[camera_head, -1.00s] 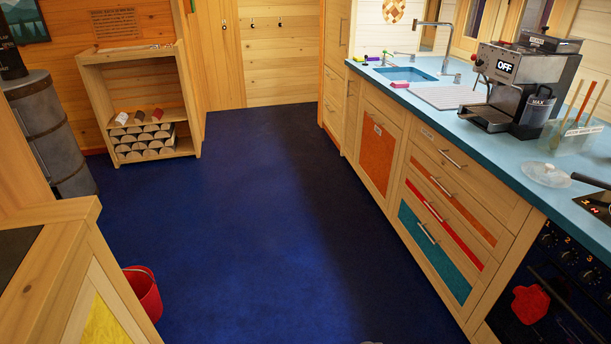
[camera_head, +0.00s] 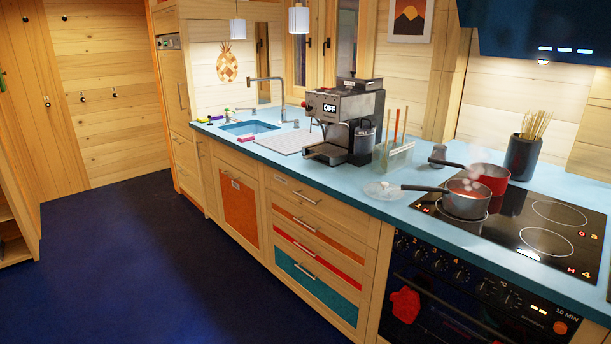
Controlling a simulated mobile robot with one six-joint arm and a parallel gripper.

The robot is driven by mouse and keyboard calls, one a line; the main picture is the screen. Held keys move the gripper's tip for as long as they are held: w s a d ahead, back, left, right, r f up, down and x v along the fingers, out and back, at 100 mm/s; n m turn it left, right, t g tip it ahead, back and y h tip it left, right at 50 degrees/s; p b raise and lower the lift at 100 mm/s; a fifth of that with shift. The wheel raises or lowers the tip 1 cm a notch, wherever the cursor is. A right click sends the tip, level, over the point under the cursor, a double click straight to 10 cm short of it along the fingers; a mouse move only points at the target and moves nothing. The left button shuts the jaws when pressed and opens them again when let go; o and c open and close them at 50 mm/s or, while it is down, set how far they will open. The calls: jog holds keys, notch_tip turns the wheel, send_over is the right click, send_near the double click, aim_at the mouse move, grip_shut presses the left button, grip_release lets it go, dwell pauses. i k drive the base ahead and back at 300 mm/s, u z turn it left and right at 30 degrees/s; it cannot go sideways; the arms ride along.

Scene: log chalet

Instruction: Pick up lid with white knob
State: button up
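A clear glass lid with a pale knob (camera_head: 383,189) lies on the blue countertop (camera_head: 345,184), to the left of the hob. It is close to the handle of a steaming grey saucepan (camera_head: 465,201) on the hob. The lid is small in view, and its knob looks whitish. My gripper is not in view.
A red pot (camera_head: 488,177) stands behind the saucepan. A coffee machine (camera_head: 342,118) and a clear holder with sticks (camera_head: 393,156) stand behind the lid. Drawers and an oven (camera_head: 470,292) front the counter. The dark blue floor (camera_head: 150,270) before it is clear.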

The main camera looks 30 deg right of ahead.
aim_at(387, 191)
jog(key=z, duration=4.3)
jog(key=i, duration=0.1)
jog(key=u, duration=3.05)
